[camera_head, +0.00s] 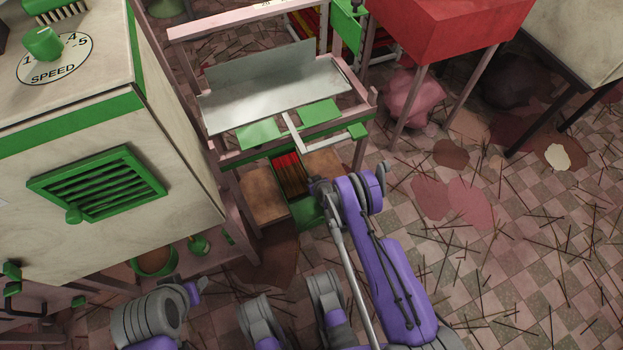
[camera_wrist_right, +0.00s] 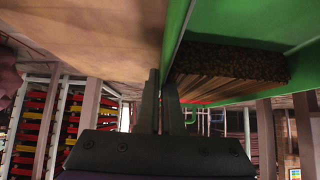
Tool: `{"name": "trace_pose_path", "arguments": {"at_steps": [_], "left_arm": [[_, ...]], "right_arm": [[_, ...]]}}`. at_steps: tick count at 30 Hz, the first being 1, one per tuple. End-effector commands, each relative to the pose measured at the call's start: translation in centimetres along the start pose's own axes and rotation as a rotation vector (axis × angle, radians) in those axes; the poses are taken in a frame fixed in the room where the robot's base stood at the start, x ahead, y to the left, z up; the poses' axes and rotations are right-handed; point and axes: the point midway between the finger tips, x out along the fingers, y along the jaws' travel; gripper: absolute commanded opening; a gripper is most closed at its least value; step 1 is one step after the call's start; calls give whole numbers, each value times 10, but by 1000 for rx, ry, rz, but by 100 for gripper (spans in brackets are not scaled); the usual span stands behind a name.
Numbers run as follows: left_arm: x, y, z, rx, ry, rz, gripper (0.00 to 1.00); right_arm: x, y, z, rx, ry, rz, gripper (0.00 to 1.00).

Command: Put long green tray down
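The long green tray (camera_head: 308,214) lies on a wooden shelf (camera_head: 262,196) low inside the pink-framed stand. It holds a bundle of thin red-brown sticks (camera_head: 290,174). My right gripper (camera_head: 318,190) is at the tray's near end. In the right wrist view its two fingers (camera_wrist_right: 163,88) are close together, with the green tray wall (camera_wrist_right: 178,32) running between them. The stick ends (camera_wrist_right: 232,64) show inside the tray to the right of the fingers. The tray's far end is partly hidden under the stand's top.
A pale machine (camera_head: 95,125) with a green vent stands close on the left. The stand's metal plate (camera_head: 275,93) and green pads (camera_head: 320,113) hang above the shelf. A red box (camera_head: 450,30) on legs is at the back right. Sticks litter the tiled floor (camera_head: 500,225).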

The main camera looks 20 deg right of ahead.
Motion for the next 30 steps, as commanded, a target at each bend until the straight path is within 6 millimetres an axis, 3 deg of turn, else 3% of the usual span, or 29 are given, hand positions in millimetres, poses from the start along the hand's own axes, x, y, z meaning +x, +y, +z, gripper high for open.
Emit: {"name": "trace_pose_path", "arguments": {"at_steps": [14, 18, 21, 30], "left_arm": [[0, 0, 0, 0, 0, 0, 50], [0, 0, 0, 0, 0, 0, 50], [0, 0, 0, 0, 0, 0, 50], [0, 0, 0, 0, 0, 0, 50]], "right_arm": [[0, -5, 10, 0, 1, -1, 0], [-1, -5, 10, 1, 1, -1, 25], [0, -5, 10, 0, 1, -1, 38], [-1, -5, 10, -1, -1, -1, 38]]}}
